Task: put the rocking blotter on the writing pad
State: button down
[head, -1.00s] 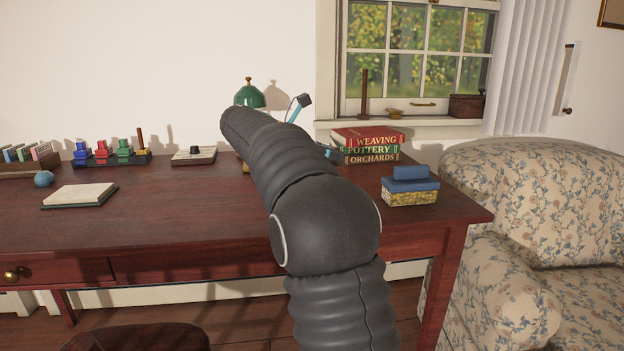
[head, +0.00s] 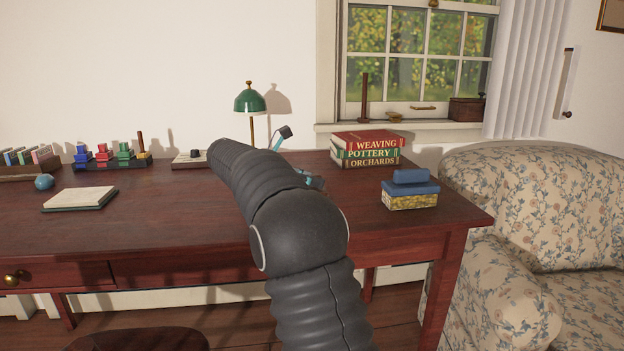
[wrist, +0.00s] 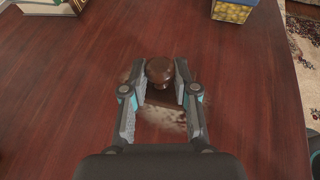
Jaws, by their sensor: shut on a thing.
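My gripper (wrist: 162,97) is shut on the rocking blotter (wrist: 160,70), which shows a round brown knob and a dark body between the fingers in the wrist view. A pale patch shows under it. I cannot tell how far it is above the desk. In the head view my arm hides the blotter and most of the gripper; only teal and grey parts show past the arm. The writing pad (head: 80,198), a cream sheet on a dark green base, lies flat on the left of the desk, well left of my arm, with its top bare.
A stack of books (head: 366,148) and a blue-lidded box (head: 410,195) stand on the right of the desk (head: 180,235). A small blue ball (head: 44,182) sits just behind the pad. A coloured row (head: 103,152) and a green lamp (head: 249,102) stand at the back.

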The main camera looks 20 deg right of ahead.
jog(key=shift+f, duration=0.15)
jog(key=c, duration=0.9)
grip_release()
jog(key=shift+f, duration=0.1)
jog(key=shift+f+b, duration=0.25)
jog(key=shift+b, duration=0.85)
jog(key=p+v, duration=0.1)
jog(key=v, duration=0.3)
jog(key=p+v, duration=0.1)
jog(key=v, duration=0.3)
jog(key=p+v, duration=0.1)
jog(key=v, duration=0.3)
jog(key=shift+w+a+r+p, duration=0.2)
jog(key=shift+r+p, duration=0.1)
jog(key=shift+r, duration=0.25)
jog(key=shift+a+r, duration=0.2)
jog(key=shift+a, duration=0.45)
jog(key=shift+s, duration=0.1)
